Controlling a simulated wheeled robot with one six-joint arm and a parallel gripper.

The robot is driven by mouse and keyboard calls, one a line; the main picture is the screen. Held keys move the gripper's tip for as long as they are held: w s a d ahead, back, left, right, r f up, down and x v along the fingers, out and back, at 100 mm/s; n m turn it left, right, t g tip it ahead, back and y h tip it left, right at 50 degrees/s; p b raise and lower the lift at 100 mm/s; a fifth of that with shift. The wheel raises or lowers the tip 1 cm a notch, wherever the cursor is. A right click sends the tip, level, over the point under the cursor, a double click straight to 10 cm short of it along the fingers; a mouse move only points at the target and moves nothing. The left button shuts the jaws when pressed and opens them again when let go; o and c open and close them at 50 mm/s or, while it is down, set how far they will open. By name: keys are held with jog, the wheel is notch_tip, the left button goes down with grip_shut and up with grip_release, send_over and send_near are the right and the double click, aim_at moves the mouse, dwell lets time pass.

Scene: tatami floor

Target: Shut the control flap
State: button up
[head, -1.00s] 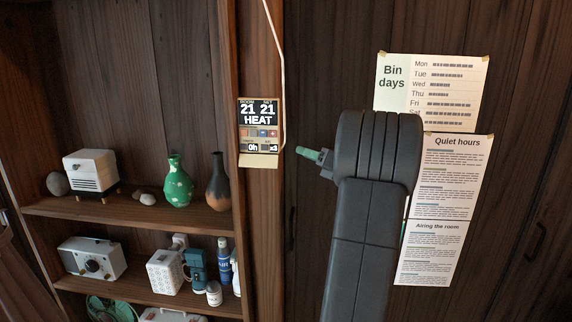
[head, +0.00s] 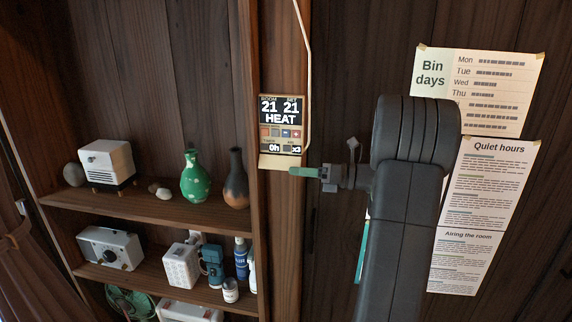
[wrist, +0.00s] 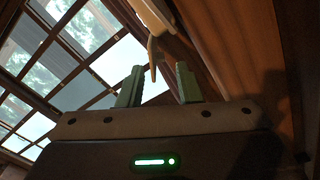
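The wall control panel (head: 282,122) is on the wooden post and reads 21, 21 and HEAT. Its small buttons are uncovered. The beige control flap (head: 278,162) hangs open at its lower edge. My gripper (head: 303,172) is just below and right of the flap's lower right corner in the head view; I cannot tell whether it touches. In the wrist view my gripper (wrist: 159,80) has its two green fingers apart with nothing clearly held. A pale beige part of the panel or flap (wrist: 155,15) shows above and beyond the fingertips.
A pale cable (head: 308,75) runs down the post beside the panel. A wooden shelf (head: 150,205) with vases and small appliances stands to the left. Paper notices (head: 478,90) are on the dark wall to the right, partly behind my arm.

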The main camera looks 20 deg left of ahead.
aim_at(285, 168)
jog(key=shift+p+x, duration=0.55)
jog(key=shift+x, duration=1.6)
jog(key=shift+c, duration=0.2)
grip_shut()
